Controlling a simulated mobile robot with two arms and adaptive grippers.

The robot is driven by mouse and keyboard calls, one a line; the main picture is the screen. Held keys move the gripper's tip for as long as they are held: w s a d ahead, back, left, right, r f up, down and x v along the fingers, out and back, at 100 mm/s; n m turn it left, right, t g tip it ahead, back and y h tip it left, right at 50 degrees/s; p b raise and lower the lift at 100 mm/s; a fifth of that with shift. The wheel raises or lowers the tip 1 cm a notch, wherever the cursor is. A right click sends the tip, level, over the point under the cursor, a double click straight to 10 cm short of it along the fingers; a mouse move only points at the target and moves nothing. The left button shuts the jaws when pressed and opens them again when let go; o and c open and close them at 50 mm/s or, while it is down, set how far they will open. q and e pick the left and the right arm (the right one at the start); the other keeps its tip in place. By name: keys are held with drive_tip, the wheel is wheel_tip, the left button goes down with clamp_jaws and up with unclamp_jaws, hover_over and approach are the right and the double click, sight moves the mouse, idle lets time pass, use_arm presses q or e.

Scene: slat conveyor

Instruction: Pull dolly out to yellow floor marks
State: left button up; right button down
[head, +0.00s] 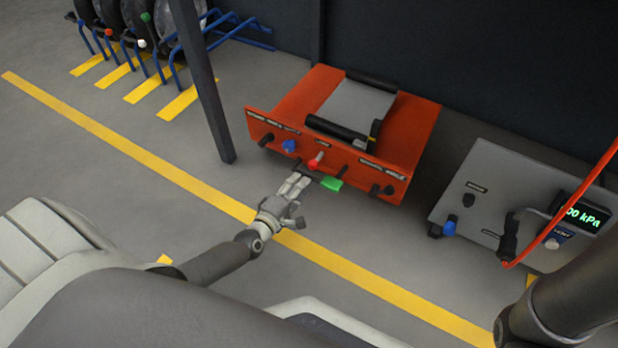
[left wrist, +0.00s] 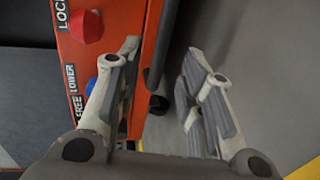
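The orange low unit that I take for the dolly (head: 420,130) stands against the dark wall in the head view. Its front panel has a blue knob (head: 289,146), a red knob (head: 313,163), a green tab (head: 331,183) and dark bar parts. My left gripper (head: 298,180) is just in front of this panel, below the red knob. In the left wrist view, the open gripper (left wrist: 165,95) has its fingers on either side of a black bar (left wrist: 160,50) beside the orange panel; contact cannot be told. A long yellow floor line (head: 190,183) runs diagonally in front of the dolly.
A grey unit (head: 480,165) with a lit pressure display and a red hose stands to the right. A dark post (head: 205,90) stands left of the dolly. Wheels in blue racks (head: 165,55) are at the upper left. Grey floor lies open between dolly and yellow line.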

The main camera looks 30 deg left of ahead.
sight(308, 175)
use_arm(q)
drive_tip(key=b+x, duration=0.1)
drive_tip(key=x, duration=0.3)
drive_tip(key=shift+w+f+b, duration=0.2)
drive_tip(key=shift+w+b, duration=0.1)
drive_tip(key=shift+b, duration=0.1)
drive_tip(key=shift+w, duration=0.65)
drive_tip(key=shift+c, duration=0.4)
clamp_jaws()
